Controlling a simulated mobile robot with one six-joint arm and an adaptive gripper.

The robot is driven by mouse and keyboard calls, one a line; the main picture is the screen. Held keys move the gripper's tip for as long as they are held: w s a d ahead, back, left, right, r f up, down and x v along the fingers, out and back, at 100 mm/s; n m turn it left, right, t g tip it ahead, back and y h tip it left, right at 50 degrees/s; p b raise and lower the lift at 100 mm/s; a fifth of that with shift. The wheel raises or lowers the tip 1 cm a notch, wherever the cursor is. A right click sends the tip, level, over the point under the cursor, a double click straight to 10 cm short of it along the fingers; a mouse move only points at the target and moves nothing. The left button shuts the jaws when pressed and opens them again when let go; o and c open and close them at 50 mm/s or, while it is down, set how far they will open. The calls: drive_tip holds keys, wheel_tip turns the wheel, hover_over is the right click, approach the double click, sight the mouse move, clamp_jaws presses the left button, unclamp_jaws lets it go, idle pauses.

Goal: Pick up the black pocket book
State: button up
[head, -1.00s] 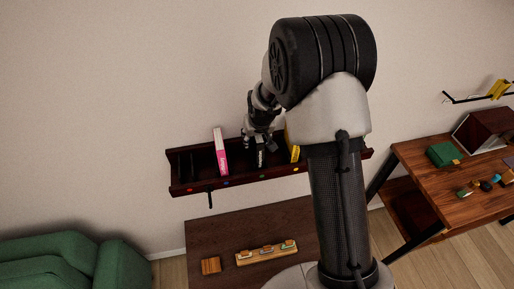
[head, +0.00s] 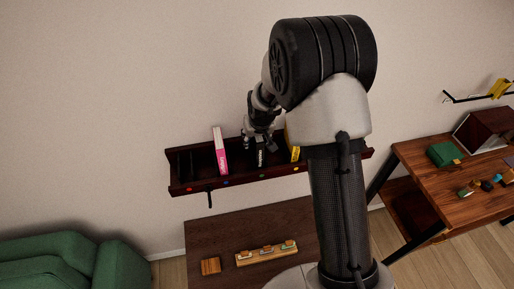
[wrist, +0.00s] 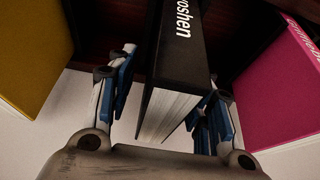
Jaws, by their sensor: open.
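The black pocket book (wrist: 180,65) stands upright in a dark wall shelf, with white lettering on its spine and its page edges facing my wrist camera. In the head view the black book (head: 260,158) shows only in part below my gripper (head: 260,140). In the wrist view my gripper (wrist: 165,100) is open, with one finger on each side of the book. The left finger stands clear of the cover; the right finger is very close to the other side, and I cannot tell whether it touches.
A pink book (head: 220,152) stands left of the black one and a yellow book (head: 294,154) right of it, in the dark shelf (head: 240,181). A brown table (head: 215,235) is below. A green sofa (head: 70,262) and a wooden desk (head: 440,185) flank it.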

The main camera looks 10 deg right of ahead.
drive_tip(key=shift+c, duration=0.2)
clamp_jaws()
idle(0.4)
